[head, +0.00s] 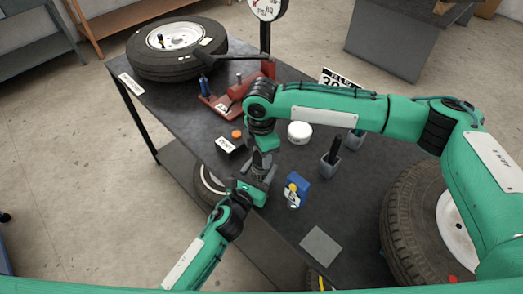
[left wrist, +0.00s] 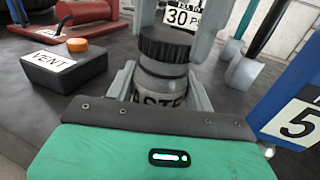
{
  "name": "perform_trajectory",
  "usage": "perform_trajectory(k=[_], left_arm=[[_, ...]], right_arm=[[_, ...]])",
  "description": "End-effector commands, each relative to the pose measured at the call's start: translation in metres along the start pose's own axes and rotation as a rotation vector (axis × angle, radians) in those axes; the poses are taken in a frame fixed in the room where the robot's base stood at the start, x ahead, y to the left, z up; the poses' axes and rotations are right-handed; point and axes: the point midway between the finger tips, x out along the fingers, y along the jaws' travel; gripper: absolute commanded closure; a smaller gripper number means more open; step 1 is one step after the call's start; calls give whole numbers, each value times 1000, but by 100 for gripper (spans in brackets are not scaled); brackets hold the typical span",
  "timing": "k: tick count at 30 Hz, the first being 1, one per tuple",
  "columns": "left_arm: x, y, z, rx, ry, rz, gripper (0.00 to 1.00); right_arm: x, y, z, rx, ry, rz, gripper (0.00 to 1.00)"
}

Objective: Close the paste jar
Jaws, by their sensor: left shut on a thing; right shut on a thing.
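The paste jar (left wrist: 160,88) stands upright between the fingers of my left gripper (left wrist: 162,100) in the left wrist view; its label is partly hidden by the gripper. A black ribbed lid (left wrist: 165,44) is on top of the jar, level and in line with it. I cannot tell how tightly it sits. My right gripper (left wrist: 174,25) comes from above, shut on the lid. In the head view, my right gripper (head: 264,157) is directly above my left gripper (head: 259,172), and the two mostly hide the jar and lid.
A black box with an orange button (head: 230,143) lies left of the grippers. A blue block (head: 296,190) stands close on the right. A white round tub (head: 299,132) and grey holders (head: 330,165) are behind. A grey pad (head: 321,245) lies in front. A red jack (head: 232,95) and tyre (head: 150,68) are farther back.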

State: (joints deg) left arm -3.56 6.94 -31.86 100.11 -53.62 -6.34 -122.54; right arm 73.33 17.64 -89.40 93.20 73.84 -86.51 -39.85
Motion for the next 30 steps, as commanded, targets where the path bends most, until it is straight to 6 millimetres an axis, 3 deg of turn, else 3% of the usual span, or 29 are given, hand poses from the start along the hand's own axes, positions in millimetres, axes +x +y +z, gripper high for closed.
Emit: perform_trajectory(k=[9, 10, 14, 30], left_arm=[[0, 0, 0, 0, 0, 0, 88], [0, 0, 0, 0, 0, 0, 100], [0, 0, 0, 0, 0, 0, 100], [0, 0, 0, 0, 1, 0, 100]], right_arm=[[6, 0, 0, 0, 1, 0, 74], [6, 0, 0, 0, 1, 0, 74], [6, 0, 0, 40, 2, 0, 74], [7, 1, -1, 899, 4, -3, 74]])
